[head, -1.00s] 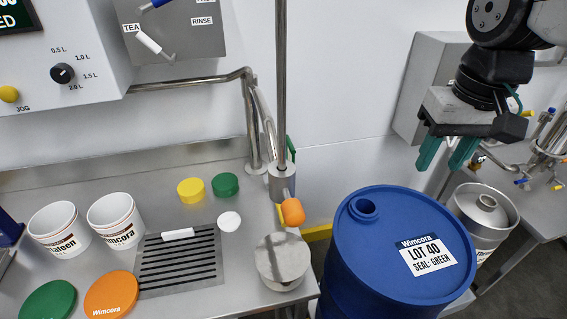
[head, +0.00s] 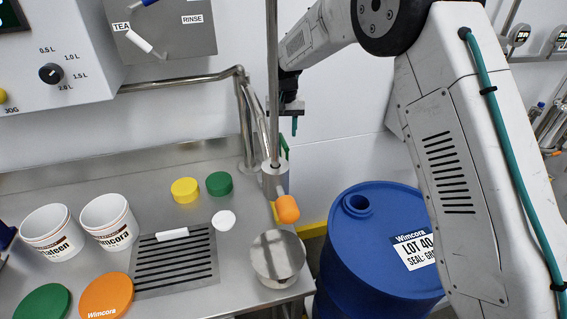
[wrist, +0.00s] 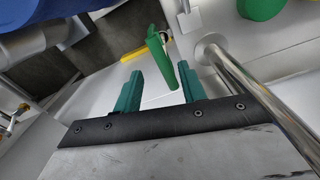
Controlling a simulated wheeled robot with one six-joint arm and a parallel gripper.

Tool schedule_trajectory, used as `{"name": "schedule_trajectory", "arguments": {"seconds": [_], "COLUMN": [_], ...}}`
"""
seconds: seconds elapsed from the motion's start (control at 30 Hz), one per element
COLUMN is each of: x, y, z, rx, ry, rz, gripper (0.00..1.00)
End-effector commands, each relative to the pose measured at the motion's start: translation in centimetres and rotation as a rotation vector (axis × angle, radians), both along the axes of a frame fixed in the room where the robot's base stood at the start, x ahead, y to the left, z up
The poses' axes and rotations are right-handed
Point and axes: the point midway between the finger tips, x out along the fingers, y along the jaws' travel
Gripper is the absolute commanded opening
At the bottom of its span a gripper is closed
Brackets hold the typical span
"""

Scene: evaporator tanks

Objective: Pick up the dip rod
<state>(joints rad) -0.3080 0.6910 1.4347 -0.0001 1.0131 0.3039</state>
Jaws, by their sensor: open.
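No part is labelled as the dip rod. A bright green, handle-like piece (wrist: 156,52) shows ahead of my gripper in the wrist view, between the lines of the fingers; a green piece (head: 284,147) also shows behind the steel post in the head view. I cannot tell whether it is the rod's handle. My gripper (wrist: 160,72) has its teal fingers apart, with no object clearly held.
A blue drum (head: 350,245) stands right of the steel bench (head: 60,190).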

Motion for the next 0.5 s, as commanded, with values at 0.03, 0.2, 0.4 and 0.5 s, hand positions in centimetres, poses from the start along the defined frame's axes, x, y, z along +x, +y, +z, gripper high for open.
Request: {"name": "schedule_trajectory", "arguments": {"seconds": [0.03, 0.2, 0.4, 0.5], "x": [0.4, 0.7, 0.8, 0.8], "y": [0.4, 0.8, 0.7, 0.6], "z": [-0.8, -2.7, -4.6, -5.6], "rx": [0.0, -0.001, -0.001, -0.001], "ry": [0.002, 0.004, 0.003, 0.004], "rz": [0.0, -0.001, -0.001, -0.001], "gripper": [0.41, 0.41, 0.41, 0.41]}}
